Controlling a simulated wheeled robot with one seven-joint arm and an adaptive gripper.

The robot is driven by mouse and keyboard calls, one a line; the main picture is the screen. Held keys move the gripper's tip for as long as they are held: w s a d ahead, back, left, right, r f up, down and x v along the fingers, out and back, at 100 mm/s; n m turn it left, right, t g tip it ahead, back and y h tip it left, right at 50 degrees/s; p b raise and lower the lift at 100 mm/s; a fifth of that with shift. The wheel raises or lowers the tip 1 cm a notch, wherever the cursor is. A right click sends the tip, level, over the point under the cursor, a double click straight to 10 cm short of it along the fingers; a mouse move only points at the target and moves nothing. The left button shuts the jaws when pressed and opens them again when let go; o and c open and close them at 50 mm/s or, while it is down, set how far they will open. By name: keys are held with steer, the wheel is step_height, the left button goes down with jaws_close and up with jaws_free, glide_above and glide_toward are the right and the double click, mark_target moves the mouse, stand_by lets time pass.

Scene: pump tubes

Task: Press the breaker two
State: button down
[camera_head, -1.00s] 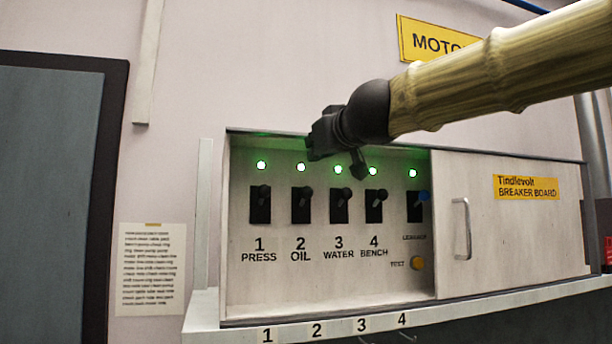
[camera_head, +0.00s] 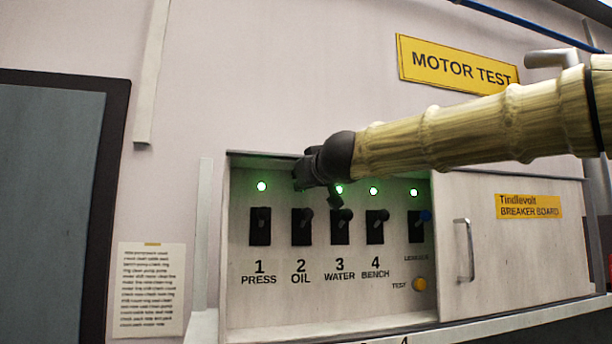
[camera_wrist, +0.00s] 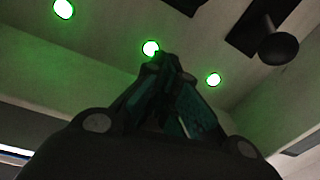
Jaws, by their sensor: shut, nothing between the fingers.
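Breaker two (camera_head: 302,226) is a black switch with a round knob, above the label "2 OIL" in the open breaker board (camera_head: 330,306). Its knob shows at the upper right of its plate. My gripper (camera_head: 300,184) is shut and empty, just above breaker two and apart from its knob. It hides the light above that breaker. In the wrist view my gripper's fingertips (camera_wrist: 165,58) are together beside a green light. Two dark switches show at the top there, one cut off by the edge; their numbers are not in view.
Breaker one (camera_head: 260,226) is to the left; breakers three (camera_head: 340,226) and four (camera_head: 376,226) are to the right. Further right are a blue-knobbed switch (camera_head: 417,226) and a yellow test button (camera_head: 420,284). The cabinet's top edge (camera_head: 270,155) is close to my gripper.

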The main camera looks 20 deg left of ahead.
mark_target(305, 212)
steer(key=shift+w+f+b, duration=0.15)
steer(key=shift+f+b, duration=0.25)
steer(key=shift+f, duration=0.25)
steer(key=shift+d+f, duration=0.1)
steer(key=shift+f, duration=0.25)
steer(key=shift+s+d+f+b, duration=0.3)
steer(key=shift+d+f+b, duration=0.15)
steer(key=shift+d+f, duration=0.25)
steer(key=shift+a+f, duration=0.2)
steer(key=shift+d+f+b, duration=0.1)
steer(key=shift+f+b, duration=0.2)
steer(key=shift+b, duration=0.7)
steer(key=shift+s+r+b, duration=0.1)
steer(key=shift+s+b, duration=0.1)
steer(key=shift+b, duration=0.1)
